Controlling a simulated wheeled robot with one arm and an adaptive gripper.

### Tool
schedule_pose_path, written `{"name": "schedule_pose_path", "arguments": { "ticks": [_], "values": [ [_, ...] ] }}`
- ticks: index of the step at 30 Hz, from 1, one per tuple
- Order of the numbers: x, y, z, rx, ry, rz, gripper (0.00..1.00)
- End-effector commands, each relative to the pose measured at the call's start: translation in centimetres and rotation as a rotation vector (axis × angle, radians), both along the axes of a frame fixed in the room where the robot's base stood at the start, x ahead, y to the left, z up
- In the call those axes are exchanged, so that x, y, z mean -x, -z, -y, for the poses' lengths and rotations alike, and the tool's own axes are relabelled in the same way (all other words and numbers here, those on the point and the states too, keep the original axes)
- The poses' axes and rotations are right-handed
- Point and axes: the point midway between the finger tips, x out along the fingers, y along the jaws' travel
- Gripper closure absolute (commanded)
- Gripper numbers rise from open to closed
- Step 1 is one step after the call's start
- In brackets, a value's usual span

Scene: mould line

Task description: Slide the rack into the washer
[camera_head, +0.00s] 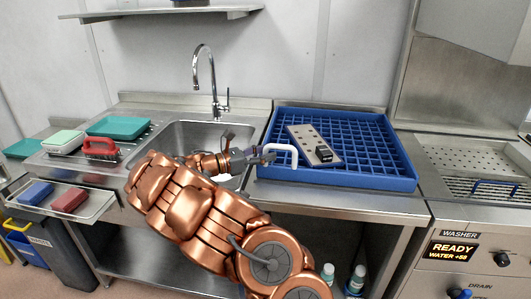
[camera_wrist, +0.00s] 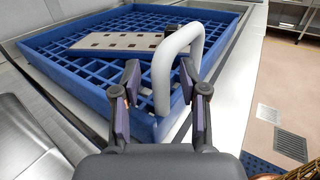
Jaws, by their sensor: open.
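The blue rack (camera_head: 388,154) sits on the steel counter left of the washer (camera_head: 470,165), with a white loop handle (camera_head: 284,147) at its near left side. A pale perforated plate with a black block (camera_head: 314,144) lies in the rack. My gripper (camera_head: 266,154) is at the handle. In the wrist view my gripper (camera_wrist: 163,98) is open, its fingers on either side of the white handle (camera_wrist: 165,70), with the rack (camera_wrist: 65,108) just beyond. I cannot tell whether a finger touches the handle. The washer's perforated deck lies open to the right of the rack.
A sink with a tap (camera_head: 213,88) is left of the rack. The raised washer hood (camera_head: 470,35) hangs above the deck. A display (camera_head: 453,250) reads READY.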

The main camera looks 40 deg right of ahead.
Motion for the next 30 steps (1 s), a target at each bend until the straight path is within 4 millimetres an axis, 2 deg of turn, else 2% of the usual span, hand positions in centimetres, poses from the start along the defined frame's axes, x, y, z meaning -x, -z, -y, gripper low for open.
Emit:
{"name": "schedule_pose_path", "arguments": {
  "ticks": [8, 20, 30],
  "values": [
    [0.02, 0.03, 0.09, 0.000, 0.000, 0.000, 0.59],
    [-0.02, 0.04, 0.07, 0.000, -0.002, -0.001, 1.00],
    [-0.08, -0.01, 0.07, 0.000, -0.004, 0.000, 1.00]
  ]
}}
